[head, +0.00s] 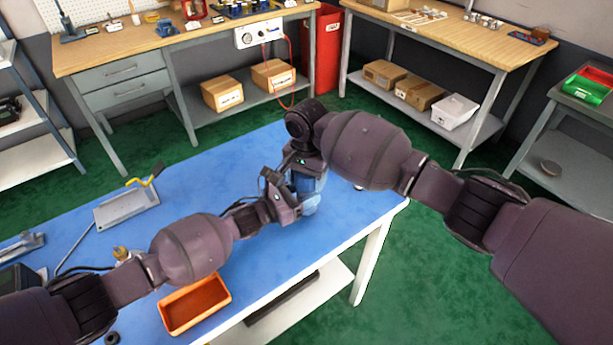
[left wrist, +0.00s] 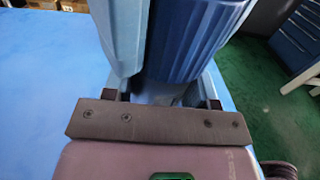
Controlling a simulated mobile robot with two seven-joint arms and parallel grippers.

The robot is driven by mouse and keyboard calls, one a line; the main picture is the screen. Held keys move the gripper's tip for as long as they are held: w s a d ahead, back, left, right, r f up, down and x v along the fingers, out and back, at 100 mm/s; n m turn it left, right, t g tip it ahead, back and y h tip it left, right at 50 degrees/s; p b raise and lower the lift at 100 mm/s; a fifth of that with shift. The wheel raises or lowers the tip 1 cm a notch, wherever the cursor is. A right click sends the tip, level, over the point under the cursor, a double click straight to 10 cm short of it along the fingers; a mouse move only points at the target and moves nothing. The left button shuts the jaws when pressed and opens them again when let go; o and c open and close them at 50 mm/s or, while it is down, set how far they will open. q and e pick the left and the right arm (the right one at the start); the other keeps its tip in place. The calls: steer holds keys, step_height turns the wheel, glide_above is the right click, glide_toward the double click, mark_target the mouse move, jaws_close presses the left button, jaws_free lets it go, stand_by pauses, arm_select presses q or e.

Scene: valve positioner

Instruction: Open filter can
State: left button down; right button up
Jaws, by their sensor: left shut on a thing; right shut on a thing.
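The blue filter can (head: 309,187) stands near the right end of the blue-topped table, mostly hidden by my two grippers. In the left wrist view its dark blue ribbed side (left wrist: 192,42) shows beside a lighter blue part (left wrist: 122,38). My left gripper (head: 291,199) comes in from the left and is shut on the can low down. Its fingers show at both sides of the blue parts in the left wrist view (left wrist: 163,98). My right gripper (head: 306,164) is above the left one, shut at the top of the can. What lies between its fingers is hidden.
On the blue table (head: 230,170) are a grey plate with a yellow-handled tool (head: 127,207) and an orange bin (head: 196,303) at the front edge. A wooden workbench (head: 170,50) stands behind. The table between plate and can is clear.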

steer(key=shift+n, duration=1.1)
steer(key=o, duration=1)
